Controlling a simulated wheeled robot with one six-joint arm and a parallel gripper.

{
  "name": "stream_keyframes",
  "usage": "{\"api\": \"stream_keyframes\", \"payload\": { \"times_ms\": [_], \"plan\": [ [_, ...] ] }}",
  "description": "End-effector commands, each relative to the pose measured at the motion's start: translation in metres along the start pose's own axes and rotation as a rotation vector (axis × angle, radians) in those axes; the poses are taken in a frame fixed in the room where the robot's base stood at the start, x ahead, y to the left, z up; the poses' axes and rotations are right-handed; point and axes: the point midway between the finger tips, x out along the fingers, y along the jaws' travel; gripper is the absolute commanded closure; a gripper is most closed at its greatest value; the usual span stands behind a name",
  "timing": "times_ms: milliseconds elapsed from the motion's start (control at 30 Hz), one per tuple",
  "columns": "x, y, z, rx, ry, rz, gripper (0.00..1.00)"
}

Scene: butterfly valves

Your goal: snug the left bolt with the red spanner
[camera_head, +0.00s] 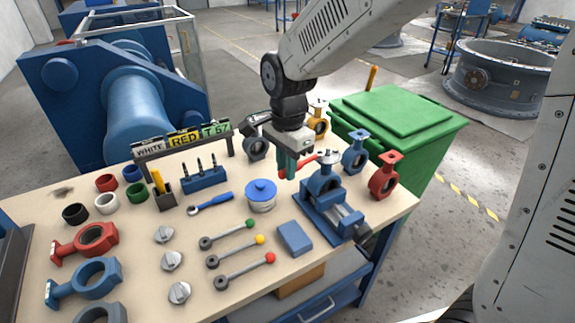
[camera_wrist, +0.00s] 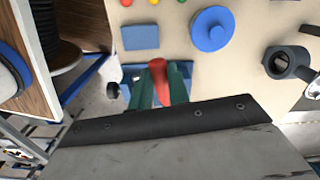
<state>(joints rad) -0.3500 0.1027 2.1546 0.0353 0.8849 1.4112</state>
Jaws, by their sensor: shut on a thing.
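My gripper (camera_head: 289,168) is above the right part of the workbench, its green fingers shut on the red spanner (camera_head: 308,162). In the wrist view, the red handle of the spanner (camera_wrist: 158,78) shows between the fingers (camera_wrist: 160,88). The spanner's grey head (camera_head: 329,157) points right, at the top of a blue butterfly valve (camera_head: 322,186) that is held upright in a blue vice (camera_head: 345,222). I cannot tell whether the head touches a bolt. The left bolt is too small or hidden to make out.
A blue lidded pot (camera_head: 261,194), a blue block (camera_head: 294,237) and several levers with coloured knobs (camera_head: 240,272) lie to the left. A blue valve (camera_head: 355,152) and a red valve (camera_head: 384,178) stand to the right. A sign rack (camera_head: 182,140) stands at the back.

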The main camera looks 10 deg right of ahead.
Motion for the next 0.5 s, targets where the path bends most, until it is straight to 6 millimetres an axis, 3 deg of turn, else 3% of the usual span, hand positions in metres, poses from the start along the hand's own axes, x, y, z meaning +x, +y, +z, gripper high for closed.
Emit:
{"api": "stream_keyframes", "payload": {
  "times_ms": [500],
  "plan": [
    [-0.001,-0.013,0.0,0.096,0.0,-0.01,1.0]
  ]
}}
